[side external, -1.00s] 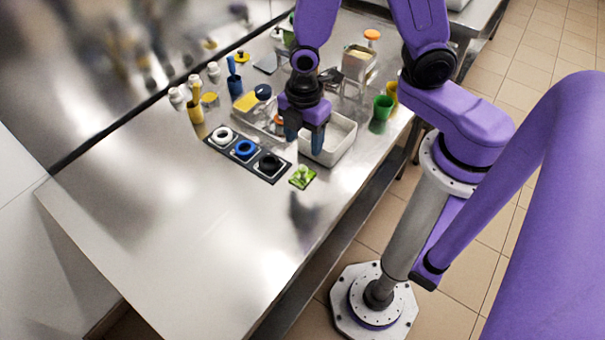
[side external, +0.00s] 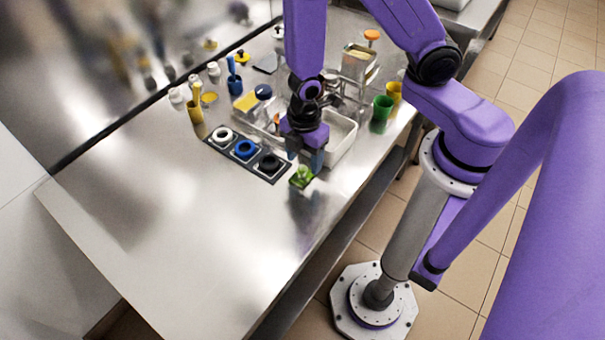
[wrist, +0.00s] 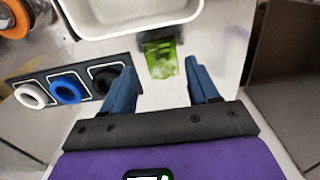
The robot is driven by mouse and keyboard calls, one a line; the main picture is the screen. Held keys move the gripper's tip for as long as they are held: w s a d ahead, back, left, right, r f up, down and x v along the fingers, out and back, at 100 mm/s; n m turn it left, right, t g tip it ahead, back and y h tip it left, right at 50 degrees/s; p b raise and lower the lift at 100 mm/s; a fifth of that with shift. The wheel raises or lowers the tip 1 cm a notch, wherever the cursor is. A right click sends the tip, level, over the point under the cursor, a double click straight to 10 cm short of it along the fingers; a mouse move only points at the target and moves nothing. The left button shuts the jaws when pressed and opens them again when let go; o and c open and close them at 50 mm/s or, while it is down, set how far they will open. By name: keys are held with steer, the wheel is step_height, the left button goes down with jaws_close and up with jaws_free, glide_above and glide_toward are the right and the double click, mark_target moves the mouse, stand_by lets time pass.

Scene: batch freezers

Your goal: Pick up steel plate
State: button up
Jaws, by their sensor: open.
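My gripper (side external: 304,162) is open and points down, just above and behind a small green item (side external: 301,178) on the steel table. In the wrist view the green item (wrist: 161,60) lies ahead, between the lines of the two blue fingers (wrist: 160,78), and nothing is held. It looks like a shiny, crumpled green square with a dark far edge. I cannot tell whether a steel plate lies under it. A flat grey plate-like piece (side external: 266,64) lies at the back of the table, far from my gripper.
A dark holder (side external: 222,149) with white, blue and black rings lies left of the green item. A white tray (side external: 345,145) stands close behind it. Green (side external: 381,112) and yellow cups stand at the right. The front of the table (side external: 190,240) is clear.

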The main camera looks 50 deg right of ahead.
mark_target(304, 166)
steer(key=shift+f, duration=1.8)
steer(key=c, duration=0.9)
